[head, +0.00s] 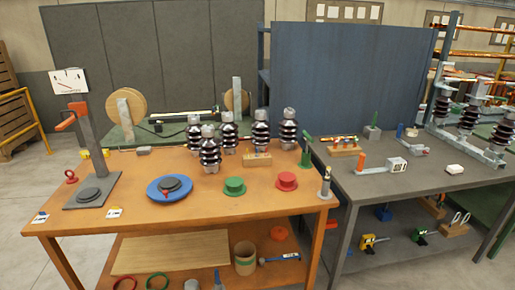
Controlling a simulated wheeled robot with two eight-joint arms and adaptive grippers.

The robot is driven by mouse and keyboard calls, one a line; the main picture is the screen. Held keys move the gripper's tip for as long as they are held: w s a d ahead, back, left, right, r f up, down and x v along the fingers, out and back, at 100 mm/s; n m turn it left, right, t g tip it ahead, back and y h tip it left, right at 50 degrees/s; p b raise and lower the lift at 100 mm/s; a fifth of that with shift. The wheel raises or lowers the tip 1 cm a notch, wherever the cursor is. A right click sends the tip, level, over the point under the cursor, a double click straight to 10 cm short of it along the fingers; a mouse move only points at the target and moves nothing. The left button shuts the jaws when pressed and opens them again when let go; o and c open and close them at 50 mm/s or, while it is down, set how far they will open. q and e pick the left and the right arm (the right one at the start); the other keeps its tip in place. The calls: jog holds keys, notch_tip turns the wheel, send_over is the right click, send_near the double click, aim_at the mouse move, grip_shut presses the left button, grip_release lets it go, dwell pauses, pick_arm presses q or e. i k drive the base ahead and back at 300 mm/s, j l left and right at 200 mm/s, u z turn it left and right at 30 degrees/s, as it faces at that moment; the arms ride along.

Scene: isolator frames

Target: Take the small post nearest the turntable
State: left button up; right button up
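The turntable (154,194) is a blue disc with a dark round plate and a small red mark, lying on the orange-brown bench left of centre. Several dark ribbed posts with grey metal caps stand upright behind and right of it. The small post closest to the turntable (210,153) stands in front of the others. Behind it are two more posts, one at the left (194,132) and one at the right (229,130). Two taller-looking posts stand further right, one (261,131) beside the other (288,129). Neither of my grippers is in view.
A green flanged piece (234,187) and a red one (287,181) lie right of the turntable. A wooden block (257,160) with small parts sits behind them. A gauge stand (85,135) rises at the left. The bench front is mostly clear. A grey bench (425,180) adjoins at right.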

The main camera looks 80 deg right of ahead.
aim_at(209, 149)
jog(key=z, duration=2.25)
jog(key=i+z, duration=0.1)
